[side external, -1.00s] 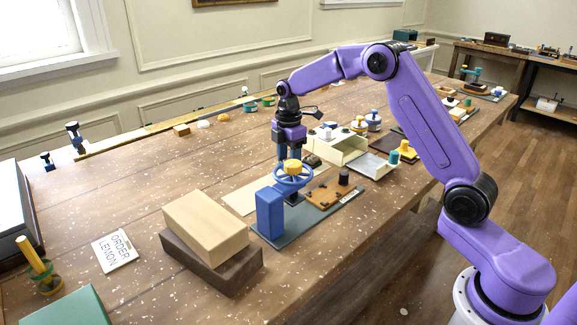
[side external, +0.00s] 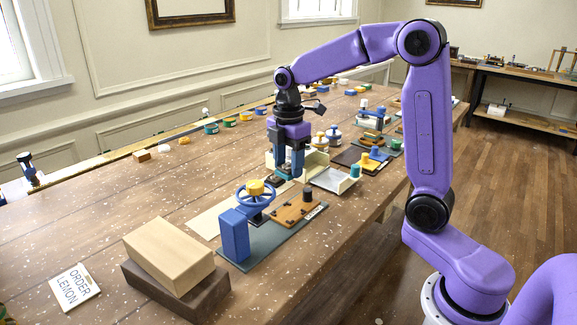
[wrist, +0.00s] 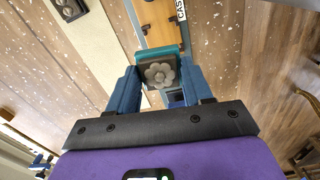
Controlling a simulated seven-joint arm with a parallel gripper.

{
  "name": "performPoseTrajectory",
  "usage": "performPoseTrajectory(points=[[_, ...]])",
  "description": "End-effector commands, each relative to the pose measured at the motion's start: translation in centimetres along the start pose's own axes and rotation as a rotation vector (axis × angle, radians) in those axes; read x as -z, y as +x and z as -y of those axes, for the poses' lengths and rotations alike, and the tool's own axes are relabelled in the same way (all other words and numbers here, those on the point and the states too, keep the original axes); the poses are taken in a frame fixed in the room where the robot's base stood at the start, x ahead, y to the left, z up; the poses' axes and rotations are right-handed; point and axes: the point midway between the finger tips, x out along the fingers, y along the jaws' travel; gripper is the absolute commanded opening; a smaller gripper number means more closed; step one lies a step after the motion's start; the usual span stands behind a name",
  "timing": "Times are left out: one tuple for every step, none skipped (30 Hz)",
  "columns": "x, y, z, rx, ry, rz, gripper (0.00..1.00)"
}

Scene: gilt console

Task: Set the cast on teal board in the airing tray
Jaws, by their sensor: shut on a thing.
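The cast (wrist: 160,75) is a grey flower shape on a teal board (wrist: 168,51) in the wrist view. My gripper (wrist: 158,82) is shut on the teal board, with a blue finger on each side. In the side view my gripper (side external: 286,177) is behind and right of the blue press, near a cream open box (side external: 316,160). The held board is mostly hidden there by the fingers. A shallow pale tray (side external: 331,181) lies right of the box. I cannot tell which of these two is the airing tray.
The blue press (side external: 235,235) with a yellow-hubbed wheel stands on a dark mat (side external: 262,250) beside an orange-brown board (side external: 295,211). Stacked blocks (side external: 168,255) stand at front left. A teal knob (side external: 355,171) rises by the pale tray. The table's left middle is mostly clear.

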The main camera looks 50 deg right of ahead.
Motion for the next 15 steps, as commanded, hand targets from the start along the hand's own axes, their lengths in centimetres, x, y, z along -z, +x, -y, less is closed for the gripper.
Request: performPoseTrajectory(points=[[-0.7, 0.0, -0.1, 0.0, 0.002, 0.0, 0.2], [-1.2, 0.1, -0.2, 0.001, 0.001, 0.0, 0.2], [-2.2, 0.2, -0.5, 0.001, -0.001, 0.0, 0.2], [-3.0, 0.3, -0.8, 0.001, -0.003, 0.0, 0.2], [-4.0, 0.5, -1.0, 0.002, -0.006, 0.0, 0.2], [-5.5, 0.7, -1.4, 0.003, -0.011, 0.0, 0.2], [-6.6, 0.8, -1.7, 0.002, -0.017, 0.0, 0.2], [-7.9, 1.1, -2.0, 0.003, -0.022, 0.0, 0.2], [-9.6, 1.3, -2.3, 0.002, -0.03, 0.0, 0.2], [-10.8, 1.5, -2.5, 0.003, -0.037, 0.0, 0.2], [-11.9, 1.7, -2.6, 0.002, -0.043, 0.0, 0.2], [-13.5, 2.0, -2.8, 0.002, -0.049, 0.0, 0.2], [-14.7, 2.1, -2.8, 0.001, -0.055, 0.0, 0.2], [-15.7, 2.3, -2.8, 0.001, -0.061, 0.0, 0.2], [-16.9, 2.5, -2.8, 0.001, -0.068, 0.0, 0.2]])
